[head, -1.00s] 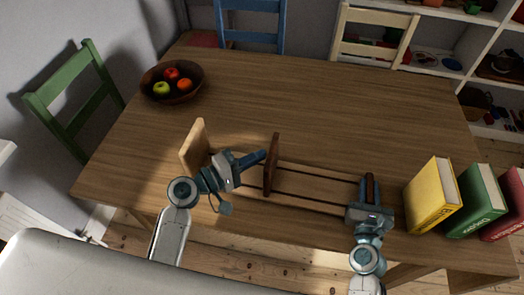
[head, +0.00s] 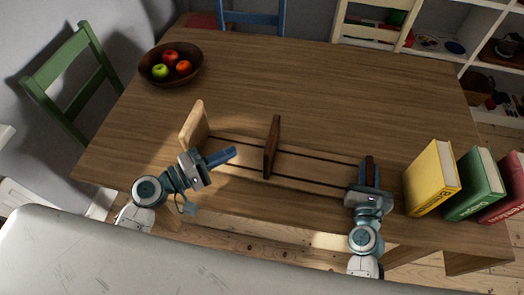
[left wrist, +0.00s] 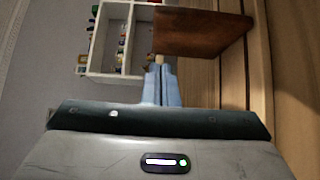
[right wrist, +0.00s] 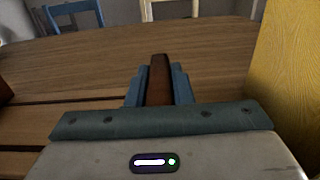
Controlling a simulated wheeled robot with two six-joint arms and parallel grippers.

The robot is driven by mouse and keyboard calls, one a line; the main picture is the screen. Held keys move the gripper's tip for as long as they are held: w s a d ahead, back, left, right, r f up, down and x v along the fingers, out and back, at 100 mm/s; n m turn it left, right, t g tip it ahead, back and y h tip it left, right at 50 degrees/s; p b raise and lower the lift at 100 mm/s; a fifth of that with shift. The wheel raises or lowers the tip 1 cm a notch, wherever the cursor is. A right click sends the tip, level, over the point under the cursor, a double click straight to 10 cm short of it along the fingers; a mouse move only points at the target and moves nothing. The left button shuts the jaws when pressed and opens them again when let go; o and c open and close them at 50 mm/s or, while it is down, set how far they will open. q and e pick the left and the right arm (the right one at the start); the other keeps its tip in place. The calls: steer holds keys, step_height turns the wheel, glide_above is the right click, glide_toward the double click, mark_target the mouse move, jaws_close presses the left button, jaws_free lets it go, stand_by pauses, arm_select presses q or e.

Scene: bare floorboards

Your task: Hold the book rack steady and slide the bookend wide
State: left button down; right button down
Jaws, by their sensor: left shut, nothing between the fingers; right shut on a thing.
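The book rack (head: 315,178) lies on the table, a light wooden base with two dark slots and a pale upright end (head: 193,127) at its left. The dark brown bookend (head: 271,146) stands upright on the base, right of the pale end; it also shows in the left wrist view (left wrist: 203,33). My left gripper (head: 233,153) is shut and empty, between the pale end and the bookend, apart from the bookend. My right gripper (head: 369,172) is shut on a dark brown upright piece (right wrist: 159,80) at the rack's right end.
Yellow (head: 432,178), green (head: 475,185) and red (head: 506,190) books stand close to the right of my right gripper. A fruit bowl (head: 171,65) stands at the far left. The table middle behind the rack is clear. Chairs surround the table.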

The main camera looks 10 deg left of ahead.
arm_select(q)
steer(key=shift+v, duration=0.8)
arm_select(e)
steer(key=c, duration=1.2)
jaws_free()
arm_select(q)
steer(key=shift+s, duration=0.1)
arm_select(e)
steer(key=shift+s+f, duration=0.1)
steer(key=shift+s, duration=0.05)
